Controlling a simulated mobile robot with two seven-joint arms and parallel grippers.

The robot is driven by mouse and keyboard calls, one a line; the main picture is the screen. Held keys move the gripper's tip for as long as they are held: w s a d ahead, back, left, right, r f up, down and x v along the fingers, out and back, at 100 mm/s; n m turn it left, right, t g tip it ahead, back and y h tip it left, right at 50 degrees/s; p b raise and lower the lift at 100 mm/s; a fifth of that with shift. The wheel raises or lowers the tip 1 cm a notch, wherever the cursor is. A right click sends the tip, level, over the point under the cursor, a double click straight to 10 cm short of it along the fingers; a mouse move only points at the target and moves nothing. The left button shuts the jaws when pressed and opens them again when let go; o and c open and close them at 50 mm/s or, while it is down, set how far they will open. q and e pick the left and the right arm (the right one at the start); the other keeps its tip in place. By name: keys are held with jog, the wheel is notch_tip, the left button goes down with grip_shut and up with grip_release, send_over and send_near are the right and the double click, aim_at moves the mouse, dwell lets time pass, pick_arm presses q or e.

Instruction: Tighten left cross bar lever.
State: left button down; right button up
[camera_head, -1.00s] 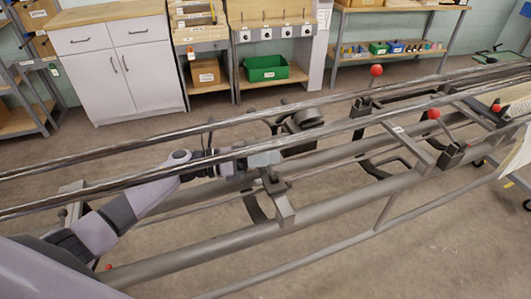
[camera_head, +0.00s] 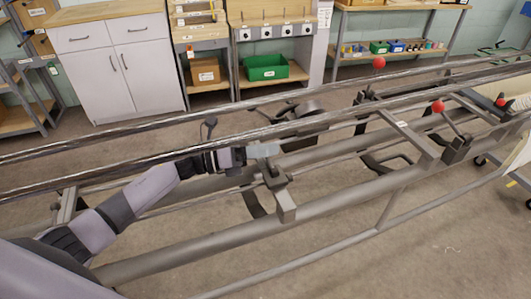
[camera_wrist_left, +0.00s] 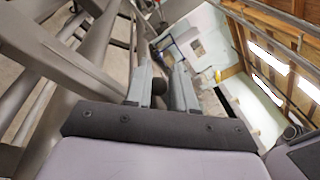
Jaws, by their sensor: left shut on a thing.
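My left gripper (camera_head: 262,151) reaches in from the left over the loom frame. It is shut on a dark round knob (camera_wrist_left: 159,88), which sits between its two pale fingers in the left wrist view; I take it as the lever knob of the left cross bar. The grey left cross bar (camera_head: 284,203) lies just below and right of the fingers, with a dark clamp (camera_head: 273,175) at its upper part. The lever's shaft is largely hidden by the gripper. My right gripper is not in view.
Long metal rails (camera_head: 100,146) run across the frame close to my left arm. Further right, red-knobbed levers (camera_head: 378,62) (camera_head: 437,106) stand on other cross bars. A white cabinet (camera_head: 120,70) and shelves with a green bin (camera_head: 266,67) stand behind, across open floor.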

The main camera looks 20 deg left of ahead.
pick_arm(q)
jog(key=shift+s+f, duration=0.15)
jog(key=shift+f, duration=0.2)
jog(key=c, duration=1.1)
grip_release()
jog(key=shift+o, duration=0.2)
